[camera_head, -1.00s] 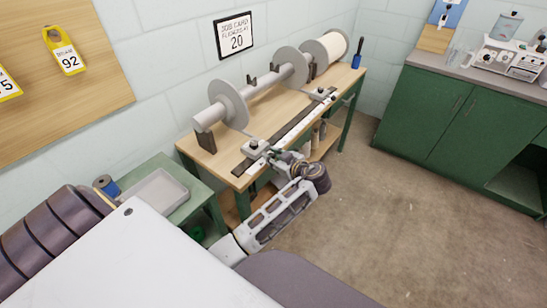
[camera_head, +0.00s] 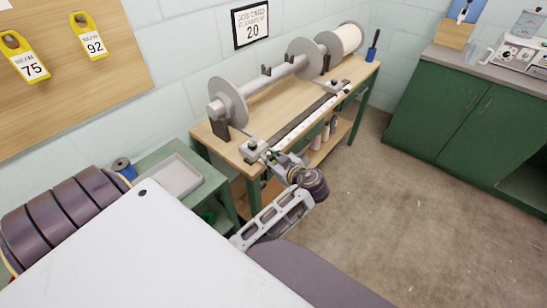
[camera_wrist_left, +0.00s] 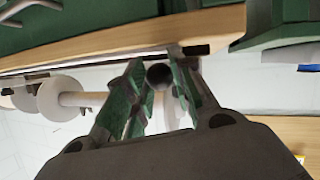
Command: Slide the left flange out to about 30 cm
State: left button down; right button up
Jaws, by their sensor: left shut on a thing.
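The left flange (camera_head: 236,94) is a grey disc near the left end of the grey beam (camera_head: 275,79). The other flange (camera_head: 304,59) is further right along the beam. A grey slider block (camera_head: 254,149) sits at the left end of the scale rail (camera_head: 300,128). My left gripper (camera_head: 277,157) is at the front of this slider, shut on its knob. In the left wrist view, the dark round knob (camera_wrist_left: 159,76) is between the fingers. I cannot read the scale. My right gripper is out of view.
The wooden bench (camera_head: 215,136) carries the beam. A job card on the wall (camera_head: 251,25) reads 20. A green side table with a grey tray (camera_head: 173,179) stands left. Yellow tags 75 (camera_head: 27,62) and 92 (camera_head: 93,41) hang on a board. Open floor lies to the right.

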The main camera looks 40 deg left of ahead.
pick_arm(q)
jog(key=c, duration=1.2)
grip_release()
jog(key=shift+r, duration=5.05)
